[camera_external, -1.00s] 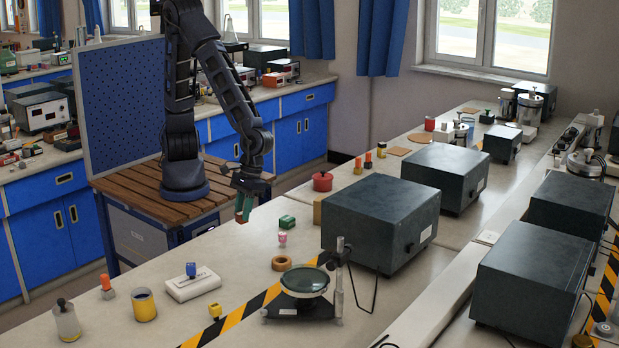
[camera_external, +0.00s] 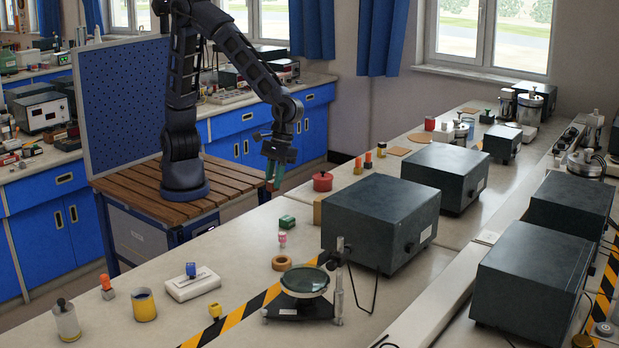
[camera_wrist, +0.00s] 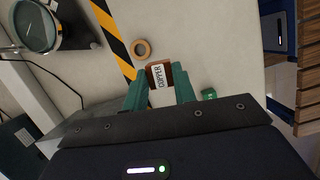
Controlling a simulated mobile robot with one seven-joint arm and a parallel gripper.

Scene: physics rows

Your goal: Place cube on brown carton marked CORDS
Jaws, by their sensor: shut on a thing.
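The cube is hard to make out in the external view, between the fingers. No carton with a readable CORDS mark shows in either view.
A red pot (camera_external: 322,181), a green block (camera_external: 287,222) and a tape roll (camera_external: 282,263) stand near the gripper. The dark instrument box (camera_external: 380,221) and a magnifier stand (camera_external: 304,282) rise from the bench. The bench's left part has free patches between small items.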

